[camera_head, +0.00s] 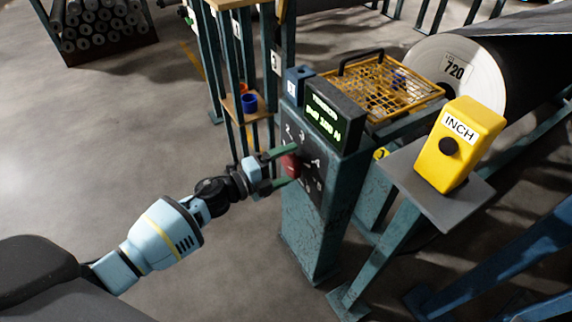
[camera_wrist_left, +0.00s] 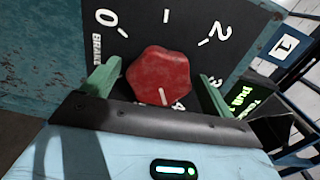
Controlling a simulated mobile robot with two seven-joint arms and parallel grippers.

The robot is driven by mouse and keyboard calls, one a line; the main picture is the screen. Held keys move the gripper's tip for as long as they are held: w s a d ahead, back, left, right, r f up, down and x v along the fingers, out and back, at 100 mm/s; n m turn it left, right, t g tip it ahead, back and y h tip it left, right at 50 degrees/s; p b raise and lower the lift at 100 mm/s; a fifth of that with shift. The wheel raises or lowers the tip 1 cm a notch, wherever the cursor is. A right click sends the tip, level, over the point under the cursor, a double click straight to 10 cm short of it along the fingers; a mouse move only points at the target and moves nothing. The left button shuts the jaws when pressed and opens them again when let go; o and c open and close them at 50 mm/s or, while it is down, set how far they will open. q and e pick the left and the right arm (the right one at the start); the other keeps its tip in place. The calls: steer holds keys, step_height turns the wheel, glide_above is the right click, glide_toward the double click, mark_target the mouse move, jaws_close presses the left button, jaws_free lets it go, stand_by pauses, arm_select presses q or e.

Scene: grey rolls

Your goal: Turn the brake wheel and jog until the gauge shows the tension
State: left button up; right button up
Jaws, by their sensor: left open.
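The red lobed brake wheel (camera_head: 291,166) sits on a black dial plate on the front of a teal post; it also shows in the left wrist view (camera_wrist_left: 160,74). A white mark on the wheel points toward the lower edge in the wrist view. My left gripper (camera_head: 284,167) is open, with its green fingers on either side of the wheel; contact cannot be told. The gauge (camera_head: 324,121) above the dial shows green text, a tension in N, with digits too small to read surely. The yellow INCH box (camera_head: 460,145) has a black jog button (camera_head: 449,147). My right gripper is not in view.
The INCH box stands on a grey shelf (camera_head: 440,204) right of the post. A yellow mesh guard (camera_head: 378,88) and a big roll marked 720 (camera_head: 458,75) lie behind. A rack with a blue cup (camera_head: 249,103) stands left of the post.

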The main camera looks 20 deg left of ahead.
arm_select(q)
steer(key=p+v, duration=0.1)
steer(key=v, duration=0.6)
steer(key=shift+s+a, duration=0.3)
